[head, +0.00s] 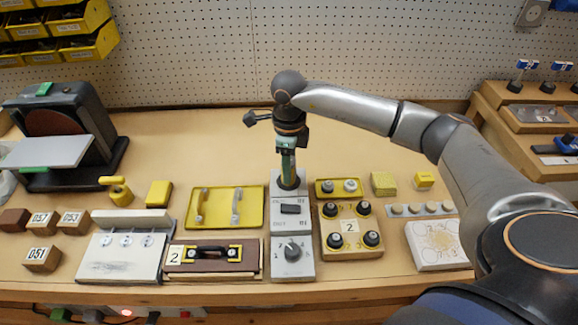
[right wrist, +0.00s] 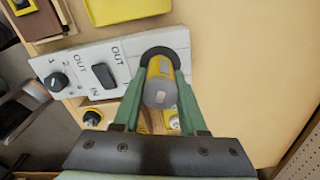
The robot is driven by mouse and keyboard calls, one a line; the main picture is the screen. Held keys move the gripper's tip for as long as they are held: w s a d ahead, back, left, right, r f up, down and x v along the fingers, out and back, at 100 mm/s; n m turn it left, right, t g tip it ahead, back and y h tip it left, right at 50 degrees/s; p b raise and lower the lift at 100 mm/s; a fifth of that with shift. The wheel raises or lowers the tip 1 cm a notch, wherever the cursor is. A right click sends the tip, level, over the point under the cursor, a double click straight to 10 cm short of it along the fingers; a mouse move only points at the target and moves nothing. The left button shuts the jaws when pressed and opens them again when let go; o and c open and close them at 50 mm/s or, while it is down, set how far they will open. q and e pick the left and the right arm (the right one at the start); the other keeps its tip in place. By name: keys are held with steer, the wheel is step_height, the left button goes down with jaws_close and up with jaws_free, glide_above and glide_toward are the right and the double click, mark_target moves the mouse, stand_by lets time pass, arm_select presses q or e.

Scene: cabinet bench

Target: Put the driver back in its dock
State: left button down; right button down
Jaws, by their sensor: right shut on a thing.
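The driver (right wrist: 160,88), with a yellow body and a round grey end, is between the green fingers of my right gripper (right wrist: 158,75) in the right wrist view. My right gripper (head: 287,165) points straight down in the head view and is shut on the driver. Directly below is the dock, a dark round ring (right wrist: 152,51) at the end of a grey panel (head: 291,219). The driver stands roughly upright, lined up with the ring. The fingers and driver hide most of the opening, so I cannot tell how deep the driver sits. My left gripper is not in view.
The panel also has a black rocker switch (head: 291,209) and a rotary knob (head: 292,249). A yellow tray with handles (head: 250,221) is close on the left. A yellow block with black knobs (head: 336,252) is close on the right. The bench behind is clear.

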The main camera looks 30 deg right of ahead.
steer(key=shift+f, duration=0.15)
stand_by(0.5)
steer(key=shift+c, duration=0.7)
jaws_free()
steer(key=shift+r+p, duration=2.3)
steer(key=shift+r, duration=1.25)
